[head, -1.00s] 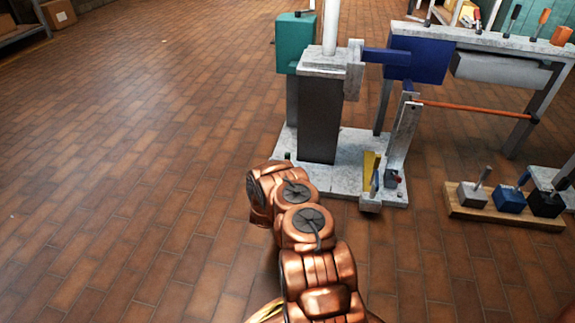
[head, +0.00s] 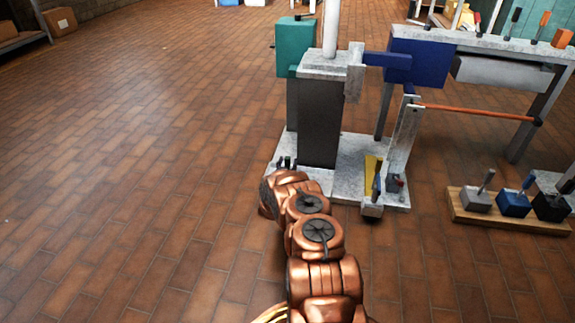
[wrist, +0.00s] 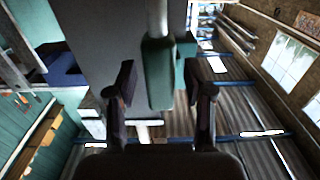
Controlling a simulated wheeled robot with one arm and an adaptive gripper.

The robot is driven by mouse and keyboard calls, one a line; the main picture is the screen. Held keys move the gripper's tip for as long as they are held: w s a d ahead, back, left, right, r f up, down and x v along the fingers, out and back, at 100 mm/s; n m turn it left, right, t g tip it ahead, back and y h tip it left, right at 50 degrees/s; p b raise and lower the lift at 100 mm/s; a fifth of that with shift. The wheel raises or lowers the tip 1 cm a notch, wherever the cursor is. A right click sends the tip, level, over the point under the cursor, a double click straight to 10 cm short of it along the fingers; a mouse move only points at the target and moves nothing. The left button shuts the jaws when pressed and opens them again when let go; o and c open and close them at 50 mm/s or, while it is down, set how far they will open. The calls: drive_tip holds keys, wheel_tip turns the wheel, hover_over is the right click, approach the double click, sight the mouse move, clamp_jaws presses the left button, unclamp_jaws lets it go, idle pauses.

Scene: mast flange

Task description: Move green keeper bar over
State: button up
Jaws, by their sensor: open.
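A green bar (wrist: 158,85) with rounded corners shows in the wrist view between the two dark fingers of my gripper (wrist: 160,76). The fingers are apart, with a visible gap on each side of the bar. I cannot tell how far beyond the fingertips it lies. In the head view a teal-green block (head: 295,46) sits at the left of the grey mast stand (head: 319,120); I cannot tell whether it is the same piece. My copper arm reaches toward the stand's base plate (head: 372,150). My gripper is mostly hidden behind the wrist there.
A blue block (head: 417,62) and an orange rod (head: 475,108) stand right of the mast. A yellow piece (head: 371,168) is at the base plate's front. A wooden board (head: 510,218) with several handled blocks lies right. The floor at left is clear.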

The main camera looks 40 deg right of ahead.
clamp_jaws()
idle(0.5)
